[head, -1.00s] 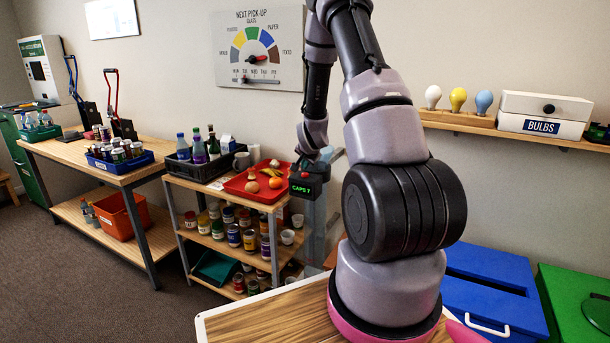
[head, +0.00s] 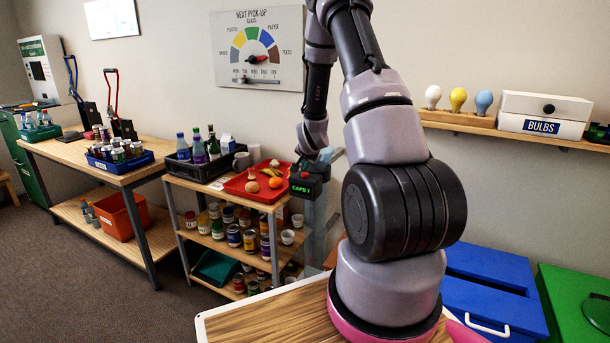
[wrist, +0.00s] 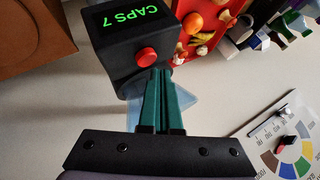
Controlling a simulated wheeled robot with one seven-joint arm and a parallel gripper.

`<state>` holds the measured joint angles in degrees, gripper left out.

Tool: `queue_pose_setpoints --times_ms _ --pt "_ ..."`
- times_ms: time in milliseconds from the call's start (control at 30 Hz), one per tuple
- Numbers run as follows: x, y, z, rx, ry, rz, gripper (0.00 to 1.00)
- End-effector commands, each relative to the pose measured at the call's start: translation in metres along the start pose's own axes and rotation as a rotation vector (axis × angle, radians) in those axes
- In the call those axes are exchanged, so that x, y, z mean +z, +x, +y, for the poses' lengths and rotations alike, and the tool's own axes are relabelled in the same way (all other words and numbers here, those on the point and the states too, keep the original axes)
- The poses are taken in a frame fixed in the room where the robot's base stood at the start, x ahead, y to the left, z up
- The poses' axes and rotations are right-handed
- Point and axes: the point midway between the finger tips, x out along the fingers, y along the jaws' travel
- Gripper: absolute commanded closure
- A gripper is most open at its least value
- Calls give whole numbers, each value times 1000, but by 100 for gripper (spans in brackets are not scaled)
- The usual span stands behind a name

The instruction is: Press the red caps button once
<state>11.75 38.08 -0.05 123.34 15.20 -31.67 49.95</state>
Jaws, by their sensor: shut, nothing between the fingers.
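The red caps button (wrist: 146,57) is a small round cap on the face of a black box (wrist: 118,48) with a green "CAPS 7" display. In the head view the box (head: 312,187) stands at the right end of the shelf cart, below my wrist. My gripper (wrist: 161,72) has two teal fingers, shut together and empty. In the wrist view their tips are right beside the button, at its lower right edge. I cannot tell whether they touch it. In the head view the fingers are too small and covered to make out.
A red tray (head: 240,187) with food items sits on the cart just left of the box. A dark crate of bottles (head: 181,171) stands further left. A gauge board (head: 228,75) hangs on the wall behind. Blue (head: 468,262) and green bins are at the right.

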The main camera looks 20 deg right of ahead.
Motion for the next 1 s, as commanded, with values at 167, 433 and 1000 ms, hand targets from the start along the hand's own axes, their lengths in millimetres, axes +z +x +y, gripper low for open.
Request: queue_pose_setpoints --times_ms 167,433,1000 --pt "3 4 3 0 0 0 100" --pt "3 5 3 0 0 0 100" --pt "6 8 6 1 0 0 100"
